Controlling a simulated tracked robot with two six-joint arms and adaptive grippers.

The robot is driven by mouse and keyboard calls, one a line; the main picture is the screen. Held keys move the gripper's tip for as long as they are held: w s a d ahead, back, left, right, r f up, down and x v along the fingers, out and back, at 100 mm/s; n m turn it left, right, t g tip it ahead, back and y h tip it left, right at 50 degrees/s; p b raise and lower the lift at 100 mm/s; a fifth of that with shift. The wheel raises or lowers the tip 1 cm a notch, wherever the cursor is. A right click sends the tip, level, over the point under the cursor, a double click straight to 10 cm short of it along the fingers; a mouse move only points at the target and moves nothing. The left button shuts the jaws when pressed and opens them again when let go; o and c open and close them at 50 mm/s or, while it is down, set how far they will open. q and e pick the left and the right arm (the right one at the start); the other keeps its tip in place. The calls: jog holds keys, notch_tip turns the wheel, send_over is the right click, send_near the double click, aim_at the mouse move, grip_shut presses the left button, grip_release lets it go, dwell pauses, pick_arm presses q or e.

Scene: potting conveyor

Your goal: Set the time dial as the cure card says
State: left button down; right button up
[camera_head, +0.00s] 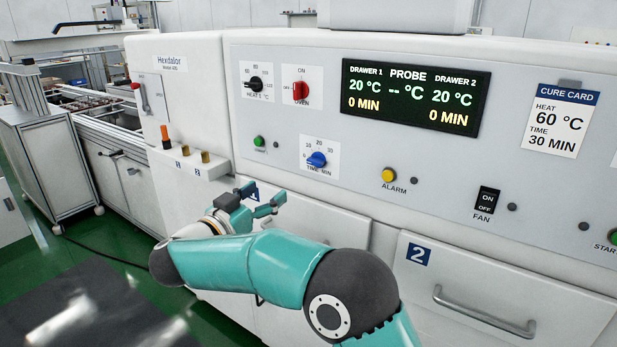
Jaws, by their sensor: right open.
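The blue time dial (317,160) sits on a white plate marked TIME MIN on the front panel. Its pointer setting is too small to read surely. The cure card (561,120) at the right reads heat 60 °C and time 30 MIN. The display (415,98) shows 20 °C and 0 MIN for both drawers. My right gripper (264,197) is open and empty, below and left of the time dial and apart from it, in front of drawer 1's front. My left gripper is out of view.
A black heat dial (256,84) and a red oven switch (300,91) sit above the time dial. A green button (258,141) is to its left, a yellow alarm button (388,175) to its right. Drawer 2's handle (484,312) juts out at lower right.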

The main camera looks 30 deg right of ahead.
jog(key=s+g, duration=0.1)
jog(key=p, duration=0.1)
send_near(314, 163)
jog(key=shift+m, duration=0.4)
jog(key=x, duration=0.9)
jog(key=shift+w+d, duration=0.1)
jog(key=shift+d, duration=0.1)
